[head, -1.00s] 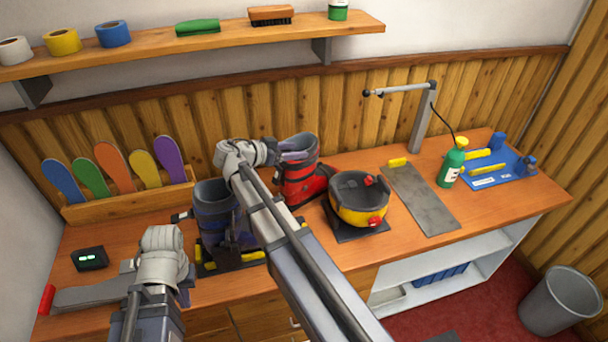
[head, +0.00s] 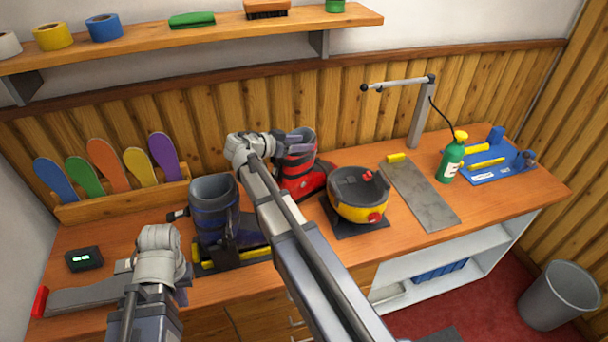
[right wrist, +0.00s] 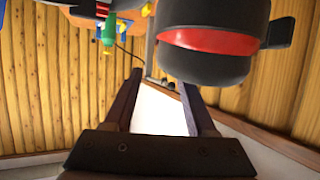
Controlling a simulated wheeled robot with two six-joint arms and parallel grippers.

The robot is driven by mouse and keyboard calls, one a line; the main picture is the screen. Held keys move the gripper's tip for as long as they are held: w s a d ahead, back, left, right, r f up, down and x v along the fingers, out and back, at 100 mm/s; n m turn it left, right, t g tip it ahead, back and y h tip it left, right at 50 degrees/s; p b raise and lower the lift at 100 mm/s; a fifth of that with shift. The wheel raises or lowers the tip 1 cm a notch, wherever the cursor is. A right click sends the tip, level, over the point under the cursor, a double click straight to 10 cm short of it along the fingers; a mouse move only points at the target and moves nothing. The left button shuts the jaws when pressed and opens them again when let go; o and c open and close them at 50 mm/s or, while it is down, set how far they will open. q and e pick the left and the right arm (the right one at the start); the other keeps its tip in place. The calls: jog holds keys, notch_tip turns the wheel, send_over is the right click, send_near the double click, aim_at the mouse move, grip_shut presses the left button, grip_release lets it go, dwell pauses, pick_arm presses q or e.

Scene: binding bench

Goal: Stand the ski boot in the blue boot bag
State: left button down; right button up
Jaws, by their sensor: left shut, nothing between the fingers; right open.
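A red ski boot (head: 295,177) with a dark cuff stands at the back of the bench. My right gripper (head: 303,143) is open beside the cuff. In the right wrist view the dark cuff with a red band (right wrist: 215,62) shows above the right finger, and nothing is between the fingers (right wrist: 160,100). A navy, open-topped boot-shaped thing (head: 213,203) stands at left on a black and yellow fixture; I cannot tell whether it is the blue bag. My left gripper (head: 182,285) is shut and empty at the front left, its tips partly hidden.
A yellow and black pot (head: 358,205) sits on a dark mat right of the red boot. A small black clock (head: 84,259) is at left. The bench front right is clear.

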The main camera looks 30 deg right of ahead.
aim_at(309, 142)
jog(key=b+x, duration=0.1)
jog(key=x, duration=0.2)
jog(key=shift+d+f, duration=0.25)
jog(key=shift+d, duration=0.1)
jog(key=shift+c, duration=0.3)
grip_shut()
jog(key=shift+r, duration=0.1)
dwell(0.6)
